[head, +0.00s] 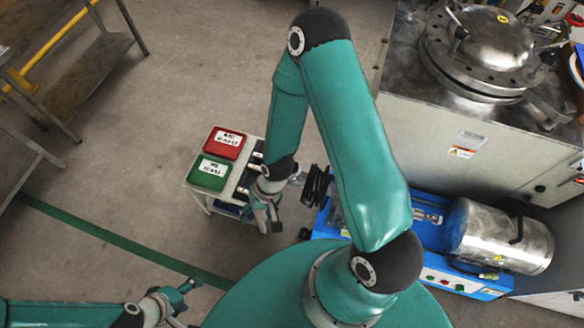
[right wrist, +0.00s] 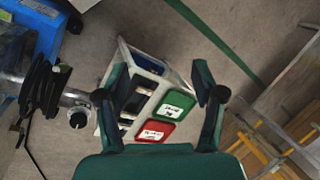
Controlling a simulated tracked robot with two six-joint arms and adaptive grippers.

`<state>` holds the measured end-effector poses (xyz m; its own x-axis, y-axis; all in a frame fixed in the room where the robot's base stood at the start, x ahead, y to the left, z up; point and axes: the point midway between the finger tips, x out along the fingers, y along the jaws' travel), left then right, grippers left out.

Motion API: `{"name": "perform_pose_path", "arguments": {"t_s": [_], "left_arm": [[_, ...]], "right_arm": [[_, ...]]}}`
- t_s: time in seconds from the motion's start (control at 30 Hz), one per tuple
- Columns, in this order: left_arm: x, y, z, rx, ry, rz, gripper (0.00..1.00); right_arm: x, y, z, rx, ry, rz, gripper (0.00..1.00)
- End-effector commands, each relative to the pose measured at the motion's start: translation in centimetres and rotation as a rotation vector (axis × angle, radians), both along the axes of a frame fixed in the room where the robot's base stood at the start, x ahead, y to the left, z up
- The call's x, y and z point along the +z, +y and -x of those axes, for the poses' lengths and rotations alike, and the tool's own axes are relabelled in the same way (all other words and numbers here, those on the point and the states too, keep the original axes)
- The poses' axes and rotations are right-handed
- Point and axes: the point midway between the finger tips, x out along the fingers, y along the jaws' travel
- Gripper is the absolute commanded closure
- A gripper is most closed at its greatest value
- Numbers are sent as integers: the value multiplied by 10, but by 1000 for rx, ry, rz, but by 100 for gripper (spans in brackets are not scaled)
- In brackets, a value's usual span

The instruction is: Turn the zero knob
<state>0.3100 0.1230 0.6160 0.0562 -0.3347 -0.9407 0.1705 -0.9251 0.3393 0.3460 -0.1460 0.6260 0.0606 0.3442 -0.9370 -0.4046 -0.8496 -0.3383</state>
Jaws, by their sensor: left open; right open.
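My left gripper (head: 176,299) is open and empty at the lower left, over the floor.
A small cart (right wrist: 122,50) carries a green bin (head: 209,173) and a red bin (head: 224,142) with labels. A steel cylinder (head: 500,237) lies on the blue machine. A domed steel vessel (head: 482,45) stands at the back right. Shelving (head: 95,65) is at the upper left, with open floor between.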

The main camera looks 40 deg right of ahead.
Motion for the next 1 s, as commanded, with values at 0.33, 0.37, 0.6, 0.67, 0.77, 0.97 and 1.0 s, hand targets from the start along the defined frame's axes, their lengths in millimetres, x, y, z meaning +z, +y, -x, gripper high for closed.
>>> {"name": "perform_pose_path", "arguments": {"t_s": [0.33, 0.37, 0.6, 0.67, 0.77, 0.97, 1.0], "left_arm": [[-120, 0, 0, 0, 1, 0, 32], [-128, 0, 0, 0, 1, 0, 32], [-162, 0, 0, 0, 0, 0, 32], [-164, 0, 0, 0, 0, 0, 32], [-165, 0, 0, 0, 0, 0, 32], [-169, 0, 0, 0, 0, 0, 32], [-170, 0, 0, 0, 0, 0, 32]], "right_arm": [[-42, -133, -98, -818, 228, 95, 32], [-40, -147, -102, -893, 243, 112, 32], [-19, -227, -109, -1338, 296, 220, 32], [-15, -236, -109, -1392, 300, 234, 32], [-16, -242, -108, -1432, 305, 243, 32], [-40, -242, -107, -1433, 308, 245, 32], [-48, -242, -107, -1434, 310, 246, 32]]}}
